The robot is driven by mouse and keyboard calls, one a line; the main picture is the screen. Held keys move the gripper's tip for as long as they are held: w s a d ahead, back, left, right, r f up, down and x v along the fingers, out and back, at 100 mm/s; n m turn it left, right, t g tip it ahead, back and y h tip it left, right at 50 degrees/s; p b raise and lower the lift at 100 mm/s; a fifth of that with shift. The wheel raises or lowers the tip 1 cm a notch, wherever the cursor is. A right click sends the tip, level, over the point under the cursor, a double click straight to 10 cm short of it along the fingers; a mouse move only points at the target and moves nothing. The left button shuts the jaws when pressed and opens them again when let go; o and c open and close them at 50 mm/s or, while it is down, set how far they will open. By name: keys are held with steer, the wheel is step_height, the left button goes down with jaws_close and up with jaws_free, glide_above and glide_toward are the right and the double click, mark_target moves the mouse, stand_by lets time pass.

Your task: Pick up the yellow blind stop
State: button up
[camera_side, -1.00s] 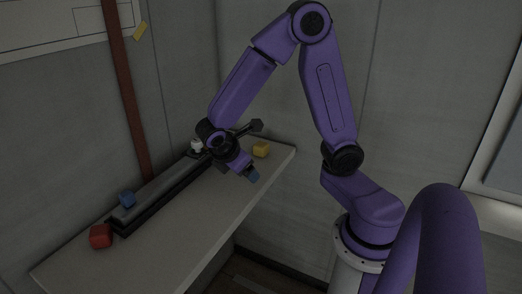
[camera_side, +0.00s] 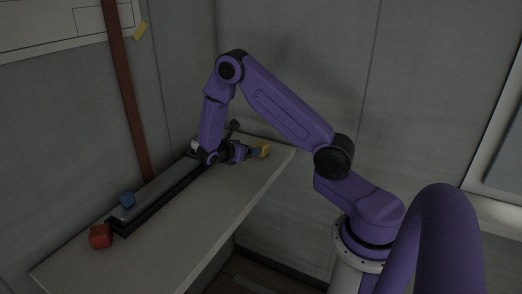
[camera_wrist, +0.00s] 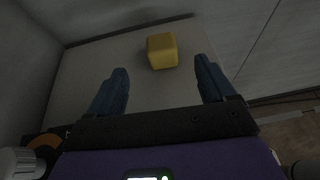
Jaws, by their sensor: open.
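The yellow blind stop (camera_wrist: 162,50) is a small block with rounded edges. It lies on the shelf top ahead of my gripper (camera_wrist: 160,80) in the wrist view, between the lines of the two fingers and a little beyond their tips. My gripper is open with nothing between its blue fingers. In the side view the yellow block (camera_side: 264,150) sits near the far right corner of the shelf. There my gripper (camera_side: 252,153) is low over the shelf, pointing right, with its fingertips close beside the block and partly hiding it. I cannot tell whether they touch.
A dark rail (camera_side: 165,196) runs along the shelf (camera_side: 190,232) by the wall. A white knob-like thing (camera_wrist: 22,161) shows at lower left. The shelf's front is clear.

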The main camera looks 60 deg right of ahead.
mark_target(264, 145)
steer(key=x, duration=1.3)
steer(key=shift+s+d+f, duration=0.1)
steer(key=shift+d+f, duration=0.05)
steer(key=shift+f, duration=0.05)
steer(key=c, duration=1.1)
